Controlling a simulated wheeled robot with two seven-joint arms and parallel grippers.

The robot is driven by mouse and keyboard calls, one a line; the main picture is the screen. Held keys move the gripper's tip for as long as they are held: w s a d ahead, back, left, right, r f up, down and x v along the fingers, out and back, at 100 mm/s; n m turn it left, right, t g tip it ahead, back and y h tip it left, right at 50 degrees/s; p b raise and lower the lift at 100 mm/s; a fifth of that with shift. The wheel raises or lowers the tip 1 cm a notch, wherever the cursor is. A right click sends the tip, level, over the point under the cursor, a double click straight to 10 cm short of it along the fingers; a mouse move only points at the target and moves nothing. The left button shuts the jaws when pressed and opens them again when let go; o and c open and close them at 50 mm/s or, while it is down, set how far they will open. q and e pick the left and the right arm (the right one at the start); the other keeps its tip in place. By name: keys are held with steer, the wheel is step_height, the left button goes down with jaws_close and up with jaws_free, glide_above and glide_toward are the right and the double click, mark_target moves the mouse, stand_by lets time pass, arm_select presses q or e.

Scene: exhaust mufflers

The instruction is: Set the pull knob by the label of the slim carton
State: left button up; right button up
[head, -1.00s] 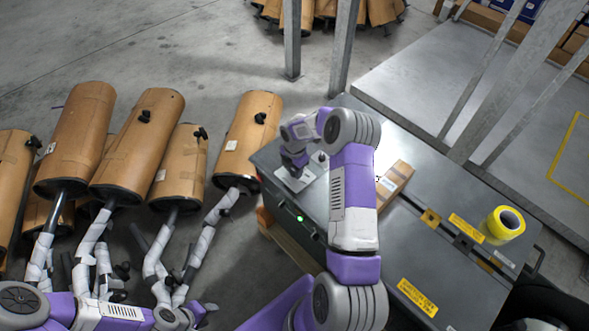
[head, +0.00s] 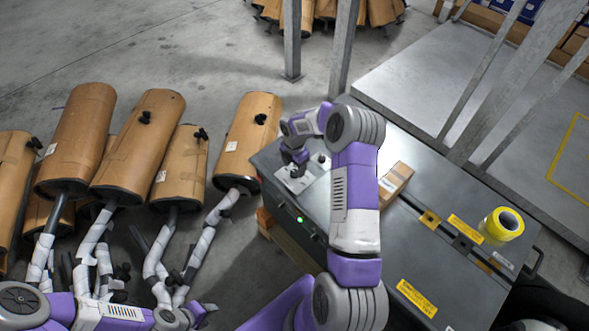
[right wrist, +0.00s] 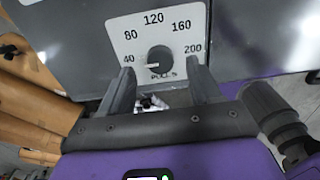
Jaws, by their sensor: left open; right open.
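The pull knob (right wrist: 160,58) is a dark round knob on a white dial plate (right wrist: 127,30), marked 40 to 200, in the right wrist view. Its white mark points left, near the 40 end. My open right gripper (right wrist: 163,87) has its fingers either side below the knob, not closed on it. In the head view my right gripper (head: 297,160) hangs over the plate (head: 300,182) on the grey cabinet. The slim carton (head: 398,178) lies on the cabinet, partly behind my right arm; its white label (head: 387,186) is too small to read. My left gripper (head: 201,312) is open at lower left.
The grey cabinet (head: 440,235) also bears a yellow tape roll (head: 502,225) and yellow stickers. Several brown-wrapped mufflers (head: 140,140) stand at the left. A metal post (head: 343,45) rises behind the cabinet.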

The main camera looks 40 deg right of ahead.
mark_target(294, 173)
step_height(294, 173, up, 4)
steer(key=shift+r+p, duration=0.25)
steer(key=shift+p, duration=0.05)
steer(key=shift+a, duration=0.1)
stand_by(0.3)
steer(key=s+a+f+m+y, duration=0.2)
steer(key=s+a+f+m, duration=0.15)
steer(key=a, duration=0.55)
steer(key=s+a+f+m+y, duration=0.15)
steer(key=a+f+m, duration=0.35)
steer(key=a, duration=0.5)
steer(key=s+a+f+m, duration=0.3)
steer(key=s+a+m, duration=0.8)
steer(key=s, duration=0.5)
steer(key=shift+s+a+f+m+t+y, duration=0.15)
steer(key=shift+s+f+m+t+y, duration=0.15)
steer(key=shift+m, duration=0.95)
steer(key=shift+w, duration=0.1)
steer(key=shift+c, duration=0.4)
